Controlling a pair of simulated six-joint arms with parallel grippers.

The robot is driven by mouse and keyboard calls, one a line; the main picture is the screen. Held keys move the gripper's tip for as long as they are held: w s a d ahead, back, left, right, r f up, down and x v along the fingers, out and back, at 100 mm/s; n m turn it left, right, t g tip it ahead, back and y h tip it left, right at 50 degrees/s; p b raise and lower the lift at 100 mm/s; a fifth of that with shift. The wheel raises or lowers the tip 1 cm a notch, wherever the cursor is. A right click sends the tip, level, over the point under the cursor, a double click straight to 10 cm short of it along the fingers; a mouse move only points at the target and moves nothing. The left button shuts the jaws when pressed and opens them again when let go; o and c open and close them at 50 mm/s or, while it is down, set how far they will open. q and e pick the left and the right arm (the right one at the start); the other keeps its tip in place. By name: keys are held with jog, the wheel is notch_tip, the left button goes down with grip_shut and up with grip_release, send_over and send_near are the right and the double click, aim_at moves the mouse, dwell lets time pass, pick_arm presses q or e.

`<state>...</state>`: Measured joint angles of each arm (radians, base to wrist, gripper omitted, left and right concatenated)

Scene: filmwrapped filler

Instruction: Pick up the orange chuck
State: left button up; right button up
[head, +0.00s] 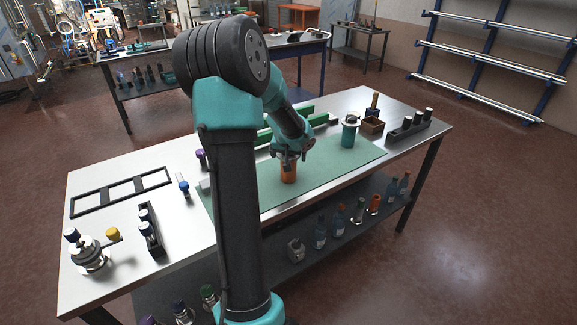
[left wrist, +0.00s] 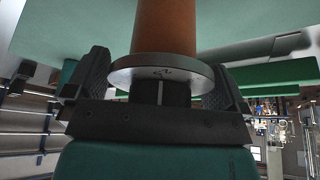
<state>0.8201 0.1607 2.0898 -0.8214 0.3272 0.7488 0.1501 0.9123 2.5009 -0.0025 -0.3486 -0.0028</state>
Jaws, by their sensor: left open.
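The orange chuck (head: 289,174) stands upright on the green mat (head: 255,200) near the middle of the table. My left gripper (head: 287,159) is directly above it, pointing down, with its fingers around the chuck's top. In the left wrist view the chuck's orange body (left wrist: 166,28) meets a grey metal flange (left wrist: 160,73), with a dark part beyond it toward the palm. My left gripper (left wrist: 155,80) shows there as two black fingers, open, one on each side of the dark part. Contact with the fingers cannot be told. My right gripper is not in view.
A teal cylinder with a metal top (head: 348,135) stands on the mat to the right. Green blocks (head: 290,113) lie behind. A black frame (head: 122,191) lies at the left.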

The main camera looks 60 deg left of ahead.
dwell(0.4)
pick_arm(q)
jog(key=c, duration=1.2)
